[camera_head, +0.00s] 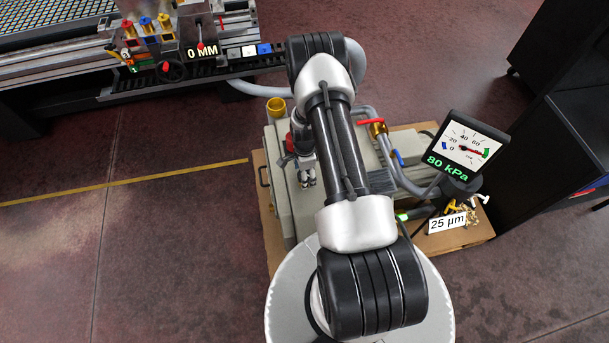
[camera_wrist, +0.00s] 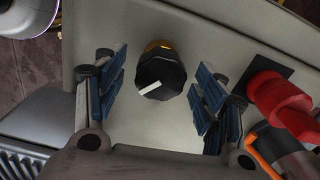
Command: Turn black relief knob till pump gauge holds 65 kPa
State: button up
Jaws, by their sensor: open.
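The black relief knob (camera_wrist: 160,74) shows in the wrist view, faceted, with a white pointer line and a brass collar behind it. It sits on a pale grey panel. My gripper (camera_wrist: 158,92) is open, with one blue-padded finger on each side of the knob and a gap on both sides. In the head view my gripper (camera_head: 307,172) is small and partly behind my arm, over the pump box (camera_head: 285,215); the knob is hidden there. The pump gauge (camera_head: 467,146) has a dial with a red needle and reads 80 kPa in green digits.
A red part (camera_wrist: 280,98) stands close to the right finger in the wrist view. A red-handled brass valve (camera_head: 376,127), hoses and a "25 µm" label (camera_head: 447,222) lie right of my arm. A machine table (camera_head: 60,45) stands at upper left, black cabinets (camera_head: 560,140) at right.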

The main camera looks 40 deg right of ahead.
jog(key=shift+f, duration=0.4)
jog(key=shift+c, duration=0.3)
jog(key=c, duration=1)
